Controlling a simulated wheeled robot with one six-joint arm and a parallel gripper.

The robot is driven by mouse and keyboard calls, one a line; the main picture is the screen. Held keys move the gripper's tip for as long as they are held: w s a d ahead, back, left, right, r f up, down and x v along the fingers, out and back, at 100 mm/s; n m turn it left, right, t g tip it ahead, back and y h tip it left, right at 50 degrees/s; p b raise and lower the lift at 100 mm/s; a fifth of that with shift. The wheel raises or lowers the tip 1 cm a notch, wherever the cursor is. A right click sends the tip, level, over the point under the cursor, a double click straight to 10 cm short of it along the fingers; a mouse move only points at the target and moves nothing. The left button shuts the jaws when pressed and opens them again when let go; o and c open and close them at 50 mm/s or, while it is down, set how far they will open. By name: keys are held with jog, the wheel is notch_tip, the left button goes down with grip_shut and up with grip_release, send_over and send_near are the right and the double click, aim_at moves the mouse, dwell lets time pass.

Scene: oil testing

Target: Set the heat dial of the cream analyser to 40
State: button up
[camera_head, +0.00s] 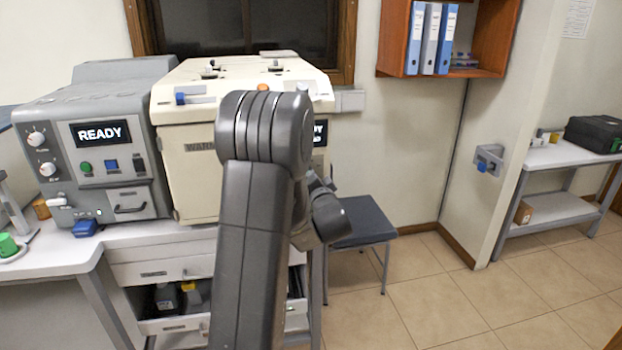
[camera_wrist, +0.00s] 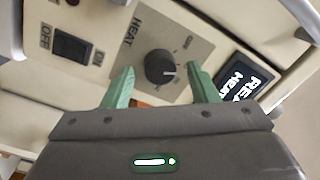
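The cream analyser (camera_head: 185,160) stands on the bench in the head view, its front mostly hidden behind my arm. The wrist view shows its panel tilted, with a dark round heat dial (camera_wrist: 160,66) beside the word HEAT. A light pointer mark on the dial faces right in that view; the scale figures are too small to read. My gripper (camera_wrist: 161,72) is open, with one green finger on each side of the dial. I cannot tell whether the fingers touch it. My gripper's fingers are hidden in the head view.
The wrist view also shows a display (camera_wrist: 243,80) right of the dial and a dark switch (camera_wrist: 71,46) marked OFF to the left. A grey analyser (camera_head: 95,140) reading READY stands left of the cream one. A stool (camera_head: 363,222) stands to the right, with open floor beyond.

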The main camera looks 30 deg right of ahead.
jog(key=b+v, duration=0.2)
jog(key=v, duration=1.1)
jog(key=shift+s, duration=0.4)
jog(key=p+x, duration=0.2)
jog(key=x, duration=1.2)
jog(key=shift+s+a, duration=0.1)
jog(key=shift+s, duration=0.05)
